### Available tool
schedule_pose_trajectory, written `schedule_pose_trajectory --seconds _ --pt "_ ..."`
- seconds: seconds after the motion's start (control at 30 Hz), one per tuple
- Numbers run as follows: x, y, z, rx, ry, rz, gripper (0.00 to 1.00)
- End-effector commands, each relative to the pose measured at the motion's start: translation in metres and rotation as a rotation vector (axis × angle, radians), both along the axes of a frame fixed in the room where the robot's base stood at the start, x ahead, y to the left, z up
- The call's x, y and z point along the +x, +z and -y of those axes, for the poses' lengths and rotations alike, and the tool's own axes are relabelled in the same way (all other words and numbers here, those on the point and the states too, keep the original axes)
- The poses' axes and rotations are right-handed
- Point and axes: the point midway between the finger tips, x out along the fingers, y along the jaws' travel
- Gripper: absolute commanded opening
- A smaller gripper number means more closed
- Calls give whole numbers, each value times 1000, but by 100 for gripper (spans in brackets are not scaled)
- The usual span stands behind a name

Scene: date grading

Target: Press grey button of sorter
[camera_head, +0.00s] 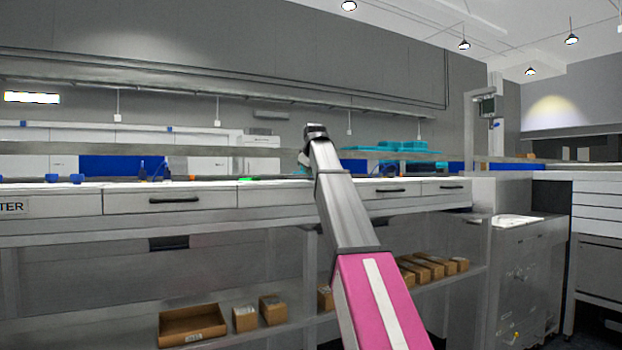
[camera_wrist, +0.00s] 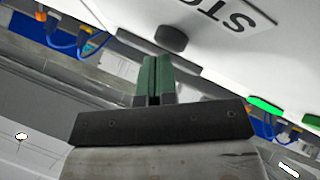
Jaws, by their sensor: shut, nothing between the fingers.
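The grey button (camera_wrist: 172,39) is a dark round knob on the white sorter panel (camera_wrist: 125,18), at the top of the wrist view. In the head view my arm reaches over the bench; the fingers and the button cannot be made out there.
A green lit strip (camera_wrist: 266,106) is on the panel at the right of the wrist view. Blue cables (camera_wrist: 62,40) hang at the left. In the head view, the bench has drawers (camera_head: 165,198), with cardboard boxes (camera_head: 272,309) on the shelf below. Teal trays (camera_head: 405,147) stand behind.

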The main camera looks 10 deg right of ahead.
Motion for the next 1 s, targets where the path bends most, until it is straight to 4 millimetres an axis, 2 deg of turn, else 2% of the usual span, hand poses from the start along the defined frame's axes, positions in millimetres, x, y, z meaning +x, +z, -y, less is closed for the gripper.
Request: schedule_pose_trajectory --seconds 0.47,1.0 --pt "0 -1 0 0 -1 -1 0" --pt "0 16 0 0 0 0 0"
